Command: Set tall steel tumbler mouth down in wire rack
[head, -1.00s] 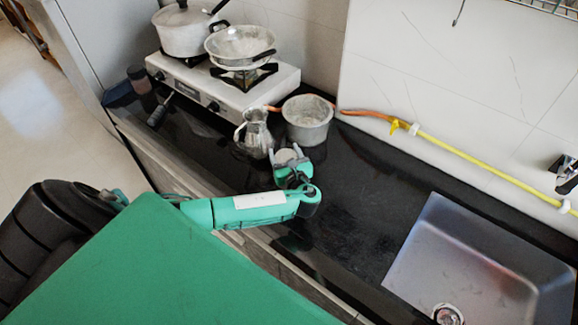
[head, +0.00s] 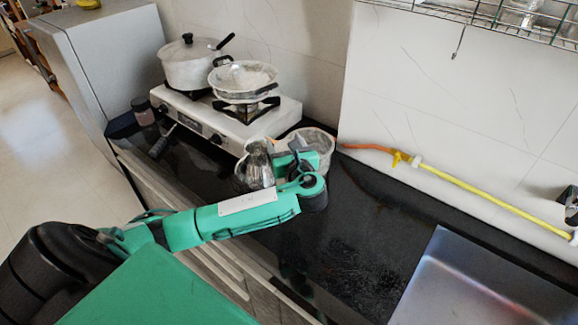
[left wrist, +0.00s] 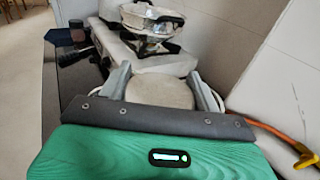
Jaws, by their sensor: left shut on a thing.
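My left gripper (head: 293,162) is shut on a round, pale grey thing, which I take to be the steel tumbler. In the left wrist view the tumbler (left wrist: 160,92) shows as a disc-like end between the two fingers; its sides are hidden, and I cannot tell whether this end is base or mouth. In the head view the gripper mostly hides it, in front of the metal pot and right of the jug. The wire rack (head: 470,15) hangs on the wall at the upper right, partly cut off. My right gripper is not in view.
A metal jug (head: 256,168) and a grey pot (head: 318,143) stand close to the gripper. Behind is a stove (head: 215,122) with a lidded pot (head: 190,65) and a pan (head: 243,78). A yellow-orange hose (head: 470,198) runs along the wall. The counter before the sink (head: 465,285) is clear.

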